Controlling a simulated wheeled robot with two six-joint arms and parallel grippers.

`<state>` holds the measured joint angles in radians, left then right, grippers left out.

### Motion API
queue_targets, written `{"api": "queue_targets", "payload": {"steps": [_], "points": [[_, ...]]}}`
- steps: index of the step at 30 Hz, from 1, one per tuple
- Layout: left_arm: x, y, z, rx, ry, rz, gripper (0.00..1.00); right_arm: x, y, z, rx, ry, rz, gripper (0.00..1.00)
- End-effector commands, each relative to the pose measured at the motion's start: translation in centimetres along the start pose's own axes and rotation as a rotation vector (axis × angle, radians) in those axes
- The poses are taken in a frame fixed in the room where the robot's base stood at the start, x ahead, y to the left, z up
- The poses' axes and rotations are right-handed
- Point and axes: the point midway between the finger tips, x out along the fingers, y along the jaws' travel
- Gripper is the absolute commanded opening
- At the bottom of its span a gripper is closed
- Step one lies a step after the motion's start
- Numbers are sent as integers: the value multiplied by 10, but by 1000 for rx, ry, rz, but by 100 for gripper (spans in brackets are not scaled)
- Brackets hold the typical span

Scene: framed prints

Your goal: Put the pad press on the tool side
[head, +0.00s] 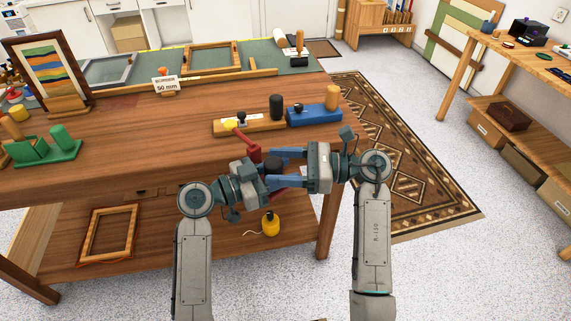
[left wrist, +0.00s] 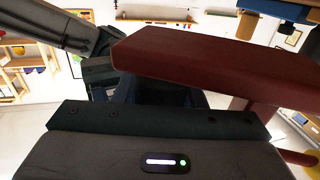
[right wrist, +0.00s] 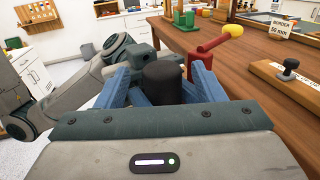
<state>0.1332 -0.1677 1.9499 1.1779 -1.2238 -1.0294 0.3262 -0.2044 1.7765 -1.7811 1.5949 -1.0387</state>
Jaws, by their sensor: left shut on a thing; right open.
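The red tool with a yellow-knobbed lever (head: 246,140), which I take for the pad press, is held off the front edge of the table. My left gripper (head: 262,170) is shut on it, though the fingers are largely hidden. Its red slab (left wrist: 215,62) fills much of the left wrist view. In the right wrist view its lever (right wrist: 208,46) rises beyond a dark cylinder (right wrist: 162,78). My right gripper (head: 284,167) is open, its blue fingers on either side of that cylinder; contact cannot be told. No label reading tool side is legible.
On the wooden table (head: 160,135) stand a wood-based tool (head: 245,126), a blue-based tool (head: 313,115), a green stand (head: 45,150) and a framed print (head: 45,65). A 50 mm sign (head: 166,84) stands before the green mat (head: 155,62). The table's middle is clear.

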Motion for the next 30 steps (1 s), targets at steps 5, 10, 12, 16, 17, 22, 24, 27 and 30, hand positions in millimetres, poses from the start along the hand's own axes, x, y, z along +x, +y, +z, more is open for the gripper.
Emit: {"api": "queue_targets", "payload": {"steps": [5, 10, 12, 16, 17, 22, 24, 27, 30], "points": [[0, 0, -1, 2, 2, 0, 0, 0, 0, 0, 0, 0, 0, 41], [0, 0, -1, 2, 2, -1, 0, 0, 0, 0, 1, 0, 2, 7], [0, 0, -1, 2, 2, -1, 41, 0, 1, 1, -1, -2, 2, 0], [0, 0, -1, 1, 1, -1, 62, 0, 0, 1, -2, -2, 2, 0], [0, 0, -1, 1, 1, -1, 62, 0, 0, 1, -2, -2, 2, 0], [0, 0, -1, 0, 1, -1, 62, 0, 0, 1, -2, -2, 1, 0], [0, 0, 0, 1, 0, 0, 62, 0, 0, 1, -2, -2, 1, 0], [-5, 0, 0, 1, -2, -1, 62, 0, 0, 1, -2, -2, 0, 0], [-15, -1, 1, 3, -3, -3, 62, 0, 0, 1, -2, -2, 0, 0]]}}
